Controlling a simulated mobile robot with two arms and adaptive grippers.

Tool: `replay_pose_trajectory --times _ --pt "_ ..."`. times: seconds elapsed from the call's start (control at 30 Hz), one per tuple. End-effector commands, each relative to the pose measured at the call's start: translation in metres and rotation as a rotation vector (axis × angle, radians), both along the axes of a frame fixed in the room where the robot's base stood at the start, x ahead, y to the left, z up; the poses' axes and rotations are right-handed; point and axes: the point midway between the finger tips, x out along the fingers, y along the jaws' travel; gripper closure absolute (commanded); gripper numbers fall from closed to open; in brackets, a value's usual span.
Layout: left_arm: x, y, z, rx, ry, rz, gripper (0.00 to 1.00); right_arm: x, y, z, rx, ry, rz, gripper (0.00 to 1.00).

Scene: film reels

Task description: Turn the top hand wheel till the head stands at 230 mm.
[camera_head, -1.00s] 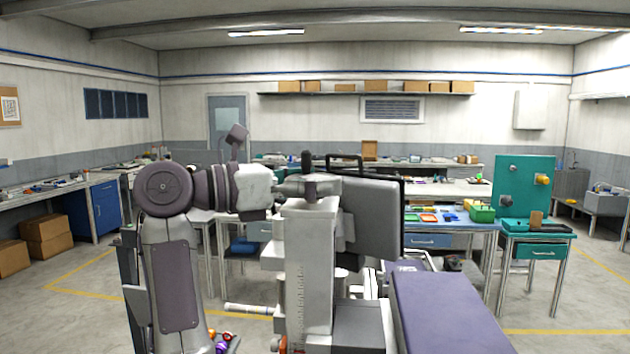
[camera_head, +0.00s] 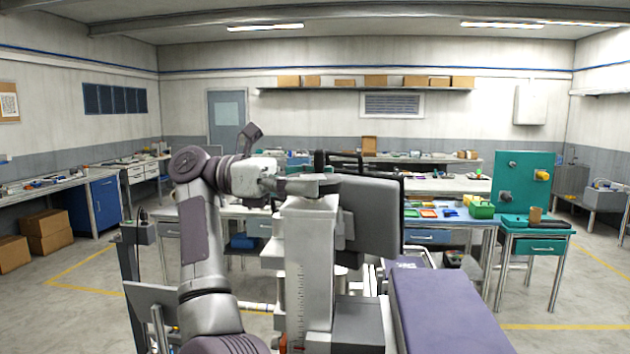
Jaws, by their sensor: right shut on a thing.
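A pale upright column (camera_head: 305,270) with a scale of fine marks on its front face stands in the middle. The marks are too small to read. On its top sits the grey hand wheel (camera_head: 318,186), seen nearly edge-on.
A purple flat-topped block (camera_head: 445,312) stands close at the lower right. Behind are a bench with a green bin (camera_head: 481,209) and a teal panel (camera_head: 521,182) on a small table. Open floor lies to the left, beside cardboard boxes (camera_head: 45,232).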

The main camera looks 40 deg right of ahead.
Motion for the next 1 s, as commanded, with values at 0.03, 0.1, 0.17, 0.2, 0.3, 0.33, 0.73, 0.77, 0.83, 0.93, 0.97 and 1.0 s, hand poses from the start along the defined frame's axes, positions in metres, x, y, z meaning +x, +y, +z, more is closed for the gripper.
replay_pose_trajectory --times 0.03,0.1,0.17,0.2,0.3,0.33,0.73,0.77,0.83,0.93,0.97,1.0 --pt "0.0 0.0003 -0.0007 0.0 0.0 0.0 0.53 0.0 -0.0001 -0.0016 0.005 -0.002 -0.008 0.47" --pt "0.0001 0.0004 -0.0008 0.0 0.0 0.0 0.53 -0.0001 -0.0001 -0.0016 0.004 -0.001 -0.015 0.47" --pt "0.0001 0.0004 -0.0008 0.001 0.0 0.0 0.53 -0.0001 0.0 -0.0017 0.004 -0.001 -0.019 0.47" --pt "0.0001 0.0004 -0.0008 0.001 0.0 0.0 0.53 -0.0001 0.0 -0.0018 0.004 -0.001 -0.02 0.47" --pt "0.0001 0.0005 -0.0008 0.001 0.0 0.001 0.53 -0.0001 0.0 -0.002 0.004 -0.001 -0.021 0.47" --pt "0.0001 0.0005 -0.0008 0.001 0.0 0.001 0.53 -0.0001 0.0 -0.0021 0.004 -0.001 -0.021 0.47" --pt "0.0001 0.0006 -0.0007 0.001 0.0 0.001 0.53 -0.0001 0.0 -0.0016 0.004 -0.001 -0.019 0.0" --pt "0.0001 0.0006 -0.0007 0.001 0.0 0.001 0.53 -0.0001 0.0 -0.0015 0.003 -0.002 -0.019 0.0" --pt "0.0001 0.0006 -0.0007 0.001 0.0 0.001 0.53 -0.0001 0.0001 -0.0012 0.003 -0.001 -0.019 0.0" --pt "-0.0012 0.0031 -0.0007 0.003 0.001 0.0 0.53 -0.0001 0.0001 -0.001 0.003 -0.001 -0.019 0.0" --pt "-0.0012 0.003 -0.0007 0.003 0.001 0.0 0.53 -0.0001 0.0001 -0.001 0.003 -0.001 -0.018 0.0" --pt "-0.0011 0.0026 -0.0007 0.003 0.001 0.0 0.53 -0.0001 0.0001 -0.0009 0.003 -0.001 -0.018 0.0"
